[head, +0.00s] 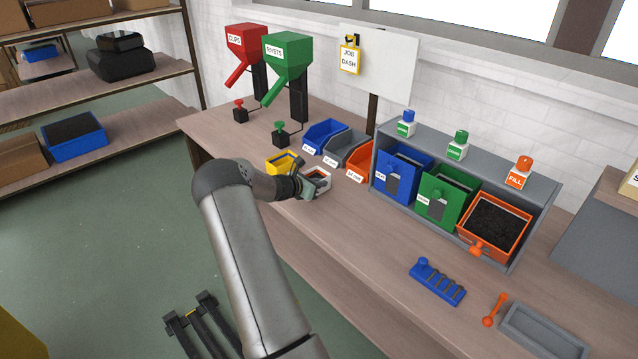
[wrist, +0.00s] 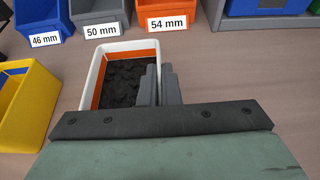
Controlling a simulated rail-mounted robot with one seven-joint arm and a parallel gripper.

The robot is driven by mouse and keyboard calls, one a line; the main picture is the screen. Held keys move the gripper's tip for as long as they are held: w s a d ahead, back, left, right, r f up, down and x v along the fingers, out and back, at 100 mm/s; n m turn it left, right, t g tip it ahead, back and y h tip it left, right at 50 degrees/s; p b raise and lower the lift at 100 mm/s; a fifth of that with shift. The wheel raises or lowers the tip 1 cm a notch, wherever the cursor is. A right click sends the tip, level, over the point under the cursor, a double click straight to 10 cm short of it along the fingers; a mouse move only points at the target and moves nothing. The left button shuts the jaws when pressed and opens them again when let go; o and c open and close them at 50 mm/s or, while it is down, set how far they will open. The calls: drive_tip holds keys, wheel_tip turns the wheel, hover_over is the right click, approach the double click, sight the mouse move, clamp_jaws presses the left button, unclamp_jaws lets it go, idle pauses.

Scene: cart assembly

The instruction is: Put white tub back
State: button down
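The white tub (head: 322,174) stands on the workbench in front of the row of coloured bins. In the wrist view the tub (wrist: 97,66) has a white rim, orange inner walls and dark loose contents. My gripper (head: 307,188) is at the tub's near side in the head view. In the wrist view its two fingers (wrist: 161,84) are close together at the tub's right wall, one on the inner side and one on the outer side. They appear closed on that wall. The lower part of the tub is hidden by my gripper.
A yellow bin (head: 283,163) stands close left of the tub. Blue, grey and orange bins (head: 360,161) labelled 46, 50 and 54 mm stand behind. A grey rack (head: 545,190) holds blue, green and orange drawers. Bench space right of the tub is clear up to a blue holder (head: 437,284).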

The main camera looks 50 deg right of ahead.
drive_tip(key=shift+f+b, duration=0.25)
drive_tip(key=shift+b, duration=0.05)
drive_tip(key=c, duration=1.6)
unclamp_jaws()
drive_tip(key=shift+c, duration=0.2)
drive_tip(key=shift+r+p, duration=0.2)
drive_tip(key=shift+p, duration=0.2)
